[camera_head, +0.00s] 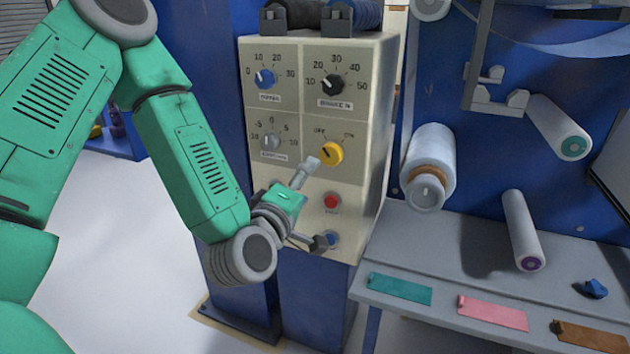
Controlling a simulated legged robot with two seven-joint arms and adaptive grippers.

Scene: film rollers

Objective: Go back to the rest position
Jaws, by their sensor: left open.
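My left arm comes in from the left, and its left gripper (320,202) is open in front of the beige control panel (366,105). One finger points up close to the yellow OFF/ON knob (332,153); I cannot tell whether it touches. The other finger reaches low, beside the blue button (333,239). The red button (331,201) shows just right of the gap between the fingers. Nothing is held between them. My right gripper is not in view.
A blue knob (265,79), a black knob (331,84) and a grey knob (270,140) sit on the panel. A grey shelf (400,251) with coloured labels lies below. The floor at lower left looks clear.

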